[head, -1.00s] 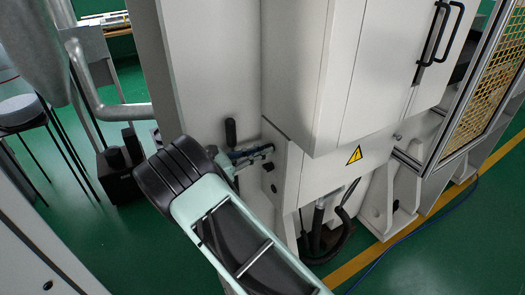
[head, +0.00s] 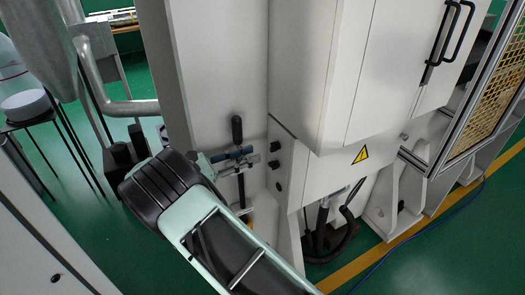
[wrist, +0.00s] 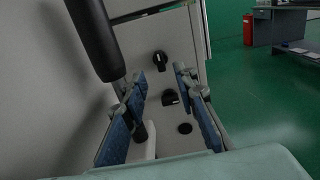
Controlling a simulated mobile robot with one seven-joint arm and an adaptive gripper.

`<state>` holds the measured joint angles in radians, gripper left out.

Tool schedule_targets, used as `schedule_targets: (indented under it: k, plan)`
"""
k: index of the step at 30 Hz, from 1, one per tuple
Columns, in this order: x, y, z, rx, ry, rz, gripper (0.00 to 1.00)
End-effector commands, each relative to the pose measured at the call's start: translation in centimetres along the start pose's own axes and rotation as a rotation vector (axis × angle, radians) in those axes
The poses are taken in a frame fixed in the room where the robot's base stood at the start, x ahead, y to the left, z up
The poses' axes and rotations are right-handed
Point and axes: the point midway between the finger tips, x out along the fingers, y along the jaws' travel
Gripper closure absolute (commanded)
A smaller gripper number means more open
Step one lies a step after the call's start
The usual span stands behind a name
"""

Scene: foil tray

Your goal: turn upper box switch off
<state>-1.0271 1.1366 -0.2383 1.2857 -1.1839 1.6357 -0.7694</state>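The box with the switches (head: 288,160) is a pale box on the machine's side, with small dark knobs on its left face. In the wrist view the upper box switch (wrist: 160,60) is a black rotary knob with a light mark. A second black knob (wrist: 170,97) sits below it, and a dark round fitting (wrist: 185,128) is lower still. My gripper (head: 238,156) is just left of that face. In the wrist view its blue-padded fingers (wrist: 162,84) are apart with nothing between them; the upper switch appears beyond the fingertips, apparently untouched.
A black upright handle (head: 237,129) stands close beside my gripper and looms large in the wrist view (wrist: 95,40). A pale wall panel (head: 215,70) rises behind. Cables (head: 345,222) hang under the cabinet. Green floor (wrist: 265,100) is open to the right in the wrist view.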

Motion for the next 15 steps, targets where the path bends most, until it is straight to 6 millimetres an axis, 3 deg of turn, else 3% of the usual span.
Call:
schedule_targets:
  k: [6, 15]
  plan:
    - [-3.9, 0.0, -0.1, 0.000, 0.001, 0.001, 0.73]
    - [-5.2, 0.0, 0.0, 0.000, 0.001, -0.001, 0.73]
